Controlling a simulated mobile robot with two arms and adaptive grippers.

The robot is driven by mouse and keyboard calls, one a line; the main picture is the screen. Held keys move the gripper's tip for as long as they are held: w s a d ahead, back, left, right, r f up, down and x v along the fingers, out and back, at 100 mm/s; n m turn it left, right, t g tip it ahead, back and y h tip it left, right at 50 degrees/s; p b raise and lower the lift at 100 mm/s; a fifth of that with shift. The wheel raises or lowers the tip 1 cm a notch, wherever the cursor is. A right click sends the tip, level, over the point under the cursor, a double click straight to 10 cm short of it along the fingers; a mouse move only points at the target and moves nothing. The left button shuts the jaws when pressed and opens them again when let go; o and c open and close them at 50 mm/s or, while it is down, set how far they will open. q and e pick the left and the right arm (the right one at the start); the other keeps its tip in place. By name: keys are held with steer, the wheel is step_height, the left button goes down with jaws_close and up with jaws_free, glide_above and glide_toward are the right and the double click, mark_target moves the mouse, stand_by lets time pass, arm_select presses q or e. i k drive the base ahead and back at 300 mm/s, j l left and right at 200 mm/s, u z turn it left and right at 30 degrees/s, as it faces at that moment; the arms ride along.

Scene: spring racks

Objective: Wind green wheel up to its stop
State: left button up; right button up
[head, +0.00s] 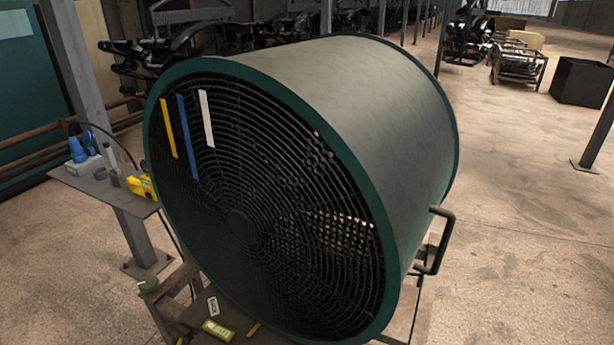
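A small dull-green rounded object (148,285) sits at the lower left, on the end of a brown frame beside the big fan. It is too small to tell whether it is the green wheel. No other separate green wheel shows. A large drum fan (395,110) with green rims fills the middle and hides much of what is behind it. Neither of my grippers is in view.
Yellow, blue and white strips hang on the fan's grille. A small shelf (98,192) on a grey post holds a blue-topped item and a yellow device (141,186). Another yellow device (217,330) lies below the fan. A black bin (582,82) stands back right; the right floor is open.

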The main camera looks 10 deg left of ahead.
mark_target(148, 283)
steer(key=u, duration=1.4)
steer(key=j+z, duration=0.1)
steer(key=z, duration=0.9)
steer(key=j+z, duration=0.45)
steer(key=k+j+z, duration=0.1)
steer(key=j+z, duration=0.3)
steer(key=j, duration=0.15)
steer(key=k+j+z, duration=0.15)
steer(key=j+z, duration=0.3)
